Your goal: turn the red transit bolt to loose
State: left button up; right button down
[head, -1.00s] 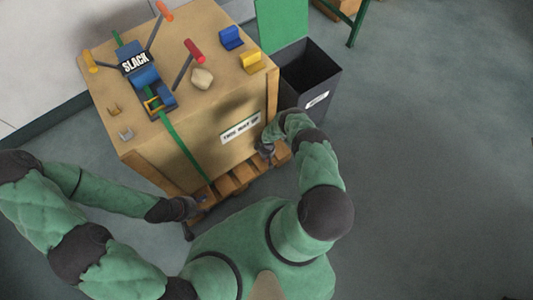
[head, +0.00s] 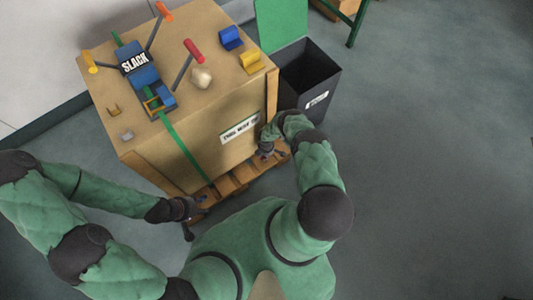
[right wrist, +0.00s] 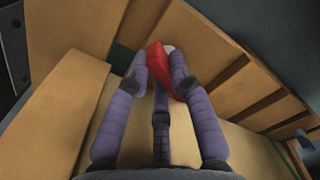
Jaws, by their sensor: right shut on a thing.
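The red transit bolt (right wrist: 157,66) shows in the right wrist view as a red bar between the fingertips, against the wooden structure. My right gripper (right wrist: 160,76) is shut on it, with a finger on each side. In the head view the right gripper (head: 269,150) is low at the right end of the crate's front, just above the pallet. The bolt cannot be made out there. My left gripper (head: 198,212) is empty near the pallet's left front corner, its fingers apart.
The wooden crate (head: 195,155) stands on a pallet (head: 238,178). On its top are a blue SLACK ratchet (head: 145,80) on a green strap, red, orange and yellow handles, and blue and yellow blocks. A dark bin (head: 318,82) stands right of it. Floor at right is clear.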

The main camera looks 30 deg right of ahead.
jog(key=n, duration=0.4)
jog(key=shift+w+a+n, duration=0.15)
jog(key=shift+w+n, duration=0.05)
jog(key=shift+n, duration=0.5)
jog(key=c, duration=1.1)
grip_release()
jog(key=shift+f, duration=0.1)
jog(key=shift+w+r, duration=0.1)
jog(key=shift+r, duration=0.25)
notch_tip(320, 180, up, 11)
jog(key=shift+r, duration=0.2)
